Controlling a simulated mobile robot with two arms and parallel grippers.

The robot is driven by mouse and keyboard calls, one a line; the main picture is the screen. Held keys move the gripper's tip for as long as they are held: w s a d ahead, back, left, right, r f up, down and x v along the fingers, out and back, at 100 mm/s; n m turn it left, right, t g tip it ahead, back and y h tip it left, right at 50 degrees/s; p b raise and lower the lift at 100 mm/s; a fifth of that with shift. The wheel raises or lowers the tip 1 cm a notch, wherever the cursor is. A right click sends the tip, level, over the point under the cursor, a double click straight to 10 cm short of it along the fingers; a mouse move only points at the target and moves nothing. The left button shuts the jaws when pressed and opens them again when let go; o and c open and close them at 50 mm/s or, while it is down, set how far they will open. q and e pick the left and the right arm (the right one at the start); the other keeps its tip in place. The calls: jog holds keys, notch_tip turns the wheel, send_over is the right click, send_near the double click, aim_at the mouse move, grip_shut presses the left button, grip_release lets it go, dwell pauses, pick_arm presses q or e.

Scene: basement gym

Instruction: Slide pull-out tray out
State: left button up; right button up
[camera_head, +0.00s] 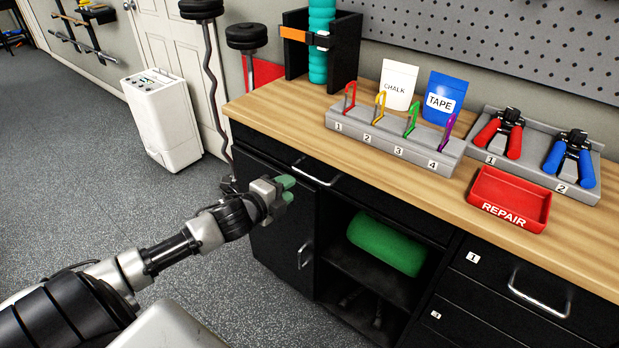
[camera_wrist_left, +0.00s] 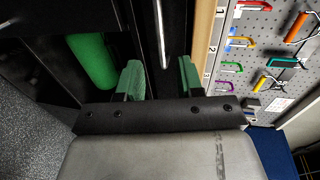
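The pull-out tray has a black front (camera_head: 375,200) just under the wooden worktop, and it looks closed. Its silver bar handle (camera_head: 316,173) is at the left part of that front. My left gripper (camera_head: 287,189) has green fingertips and is close to the handle, at its left and a little lower. In the left wrist view the fingers (camera_wrist_left: 160,78) are apart with nothing between them. The handle (camera_wrist_left: 162,35) stands ahead, in line with the gap between the fingers. I cannot tell the remaining distance. My right gripper is in neither view.
A cabinet door (camera_head: 283,230) with an upright handle is below. A green roll (camera_head: 387,243) lies in the open shelf. The worktop (camera_head: 275,118) holds a numbered hook rack (camera_head: 395,144), a red REPAIR bin (camera_head: 510,198) and a plier holder (camera_head: 535,150).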

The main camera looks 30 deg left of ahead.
aim_at(308, 177)
pick_arm(q)
jog(key=x, duration=0.9)
jog(key=shift+w+f, duration=0.1)
jog(key=shift+w, duration=0.05)
jog(key=shift+c, duration=0.2)
grip_shut()
